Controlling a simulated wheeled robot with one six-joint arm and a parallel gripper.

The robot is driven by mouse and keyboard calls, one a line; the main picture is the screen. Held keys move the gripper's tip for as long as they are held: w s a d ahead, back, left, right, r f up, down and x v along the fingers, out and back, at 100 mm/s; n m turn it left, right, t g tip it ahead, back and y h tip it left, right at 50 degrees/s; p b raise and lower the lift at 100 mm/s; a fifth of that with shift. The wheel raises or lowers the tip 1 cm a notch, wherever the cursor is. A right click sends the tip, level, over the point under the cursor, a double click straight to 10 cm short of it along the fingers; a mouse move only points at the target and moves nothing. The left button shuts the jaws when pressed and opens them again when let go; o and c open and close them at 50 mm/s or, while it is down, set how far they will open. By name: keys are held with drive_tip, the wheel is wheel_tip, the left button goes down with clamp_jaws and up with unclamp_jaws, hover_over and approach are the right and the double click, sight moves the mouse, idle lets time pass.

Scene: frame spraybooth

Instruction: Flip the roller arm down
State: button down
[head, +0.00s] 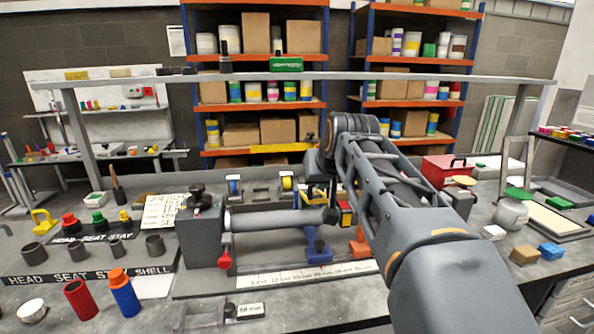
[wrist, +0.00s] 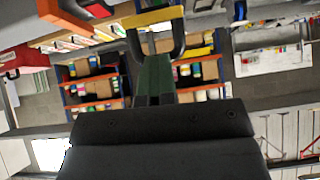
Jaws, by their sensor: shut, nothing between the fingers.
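In the wrist view, my gripper (wrist: 154,82) points away from the camera, its fingers together and empty. Just beyond its tips is a dark U-shaped fork with a yellow crossbar (wrist: 155,18), which looks like the roller arm. My arm hides much of that area, and the fingers are not clear in the head view. A grey cylinder (head: 275,218) lies horizontally in the fixture below.
A grey block (head: 201,238) stands at the fixture's left end. Red (head: 80,299) and blue (head: 124,295) cylinders stand front left. A red toolbox (head: 447,171) sits to the right. A long rail (head: 420,76) crosses behind the bench, before the shelving.

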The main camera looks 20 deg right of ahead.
sight(321, 200)
drive_tip(key=f+t+b, duration=0.1)
drive_tip(key=b, duration=0.1)
drive_tip(key=s+f+t+b, duration=0.1)
drive_tip(key=b, duration=0.2)
drive_tip(key=s+f+t+b, duration=0.1)
drive_tip(key=b, duration=0.2)
drive_tip(key=shift+a+f+h, duration=0.2)
drive_tip(key=shift+f+h, duration=0.2)
drive_tip(key=shift+r, duration=0.1)
